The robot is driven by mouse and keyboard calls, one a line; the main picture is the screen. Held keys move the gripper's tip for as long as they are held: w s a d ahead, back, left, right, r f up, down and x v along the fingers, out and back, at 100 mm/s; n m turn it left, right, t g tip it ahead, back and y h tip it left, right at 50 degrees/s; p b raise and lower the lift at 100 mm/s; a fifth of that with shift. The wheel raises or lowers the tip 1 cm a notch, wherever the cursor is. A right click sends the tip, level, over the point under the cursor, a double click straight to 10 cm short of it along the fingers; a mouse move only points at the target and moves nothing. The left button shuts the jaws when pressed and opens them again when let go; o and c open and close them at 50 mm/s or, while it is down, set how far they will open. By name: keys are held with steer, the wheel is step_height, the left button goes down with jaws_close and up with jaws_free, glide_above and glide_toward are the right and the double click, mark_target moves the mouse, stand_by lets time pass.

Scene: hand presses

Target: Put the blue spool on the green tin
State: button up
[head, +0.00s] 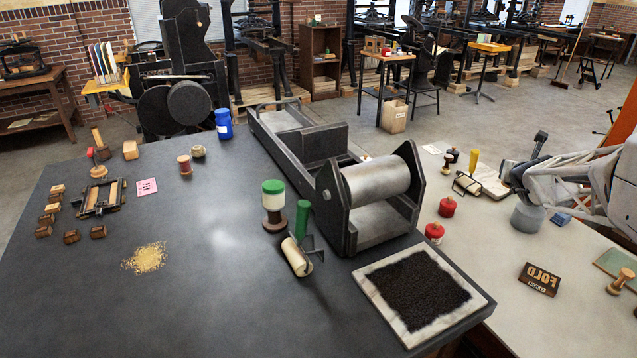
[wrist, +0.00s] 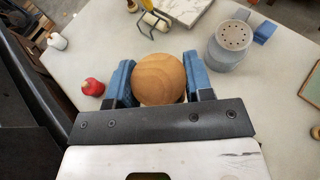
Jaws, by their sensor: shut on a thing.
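In the wrist view my gripper (wrist: 158,78) is shut, its two blue fingers on either side of a round wooden thing (wrist: 160,76). Only its pale brown, grained top shows. Its sides are hidden, so I cannot see any blue on it or tell that it is the blue spool. In the head view no blue spool shows plainly.
A grey perforated-top shaker (wrist: 232,38) and a small red container (wrist: 93,87) stand near the gripper on the pale bench. A press with a big roller (head: 380,182) stands on the dark table. A blue tin (head: 223,124) and a red spool (head: 184,165) are farther back.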

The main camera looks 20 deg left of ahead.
steer(key=shift+w+a+r, duration=0.45)
steer(key=shift+w+a, duration=0.1)
steer(key=shift+a, duration=0.2)
steer(key=s+a+r+m+h, duration=0.2)
steer(key=a+r, duration=0.2)
steer(key=a, duration=0.6)
steer(key=s+a+r+m+g+h, duration=0.1)
steer(key=s+a+r+m+h, duration=0.1)
steer(key=a+r, duration=0.3)
steer(key=s+a+r+m+h, duration=0.2)
steer(key=s+a+r, duration=0.1)
steer(key=a, duration=1.1)
steer(key=shift+s+a+r+g, duration=0.15)
steer(key=shift+s+r+g, duration=0.05)
steer(key=shift+r, duration=0.25)
steer(key=shift+s+a+r+g, duration=0.15)
steer(key=shift+s+r+g, duration=0.05)
steer(key=shift+r, duration=0.2)
steer(key=s+a+f, duration=0.1)
steer(key=s+a, duration=0.4)
steer(key=a, duration=0.5)
steer(key=s+a+f, duration=0.1)
steer(key=s+a, duration=0.4)
steer(key=a, duration=0.5)
steer(key=s+a+f, duration=0.1)
steer(key=s+a, duration=0.4)
steer(key=a, duration=0.6)
steer(key=shift+s+n, duration=0.15)
steer(key=shift+n, duration=0.15)
steer(key=shift+f, duration=2.45)
